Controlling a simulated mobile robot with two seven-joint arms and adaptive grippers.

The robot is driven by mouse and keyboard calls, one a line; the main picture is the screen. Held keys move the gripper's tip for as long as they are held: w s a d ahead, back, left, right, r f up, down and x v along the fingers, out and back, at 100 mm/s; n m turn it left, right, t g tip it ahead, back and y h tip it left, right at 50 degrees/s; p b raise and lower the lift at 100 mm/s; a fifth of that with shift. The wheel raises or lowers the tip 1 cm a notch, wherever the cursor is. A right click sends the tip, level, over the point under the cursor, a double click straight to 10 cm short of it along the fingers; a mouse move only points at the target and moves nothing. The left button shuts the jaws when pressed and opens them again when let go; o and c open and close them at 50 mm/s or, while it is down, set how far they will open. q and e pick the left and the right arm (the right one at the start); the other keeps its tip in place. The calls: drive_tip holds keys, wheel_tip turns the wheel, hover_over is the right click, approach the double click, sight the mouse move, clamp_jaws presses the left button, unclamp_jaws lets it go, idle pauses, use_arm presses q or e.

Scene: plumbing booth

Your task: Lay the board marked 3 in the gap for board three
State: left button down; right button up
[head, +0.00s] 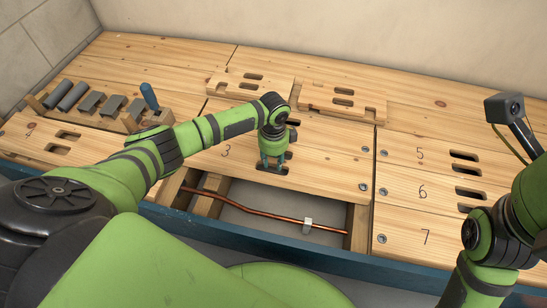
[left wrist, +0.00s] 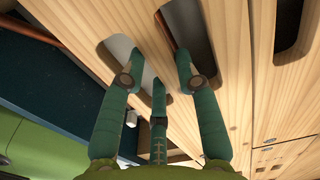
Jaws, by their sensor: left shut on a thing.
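The board marked 3 (head: 320,169) is a pale wooden plank in the middle of the floor, just behind an open gap (head: 265,198). My left gripper (head: 273,166) is over its two hand slots, fingers pointing down. In the left wrist view, the left gripper (left wrist: 158,65) has its fingers on either side of the wooden bar between the slots, shut on the board (left wrist: 225,75). Copper pipe shows through one slot. I cannot tell whether the board rests flat or is slightly raised. My right gripper is out of view.
A copper pipe (head: 270,213) with a white clip (head: 307,226) runs through the gap between joists. Boards marked 5 (head: 425,150), 6 (head: 415,190) and 7 (head: 410,235) lie at right. Two loose slotted boards lie behind. A wooden tool rack (head: 185,124) stands at left.

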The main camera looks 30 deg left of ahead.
use_arm(q)
drive_tip(key=shift+f, duration=0.1)
idle(0.6)
drive_tip(key=c, duration=0.8)
unclamp_jaws()
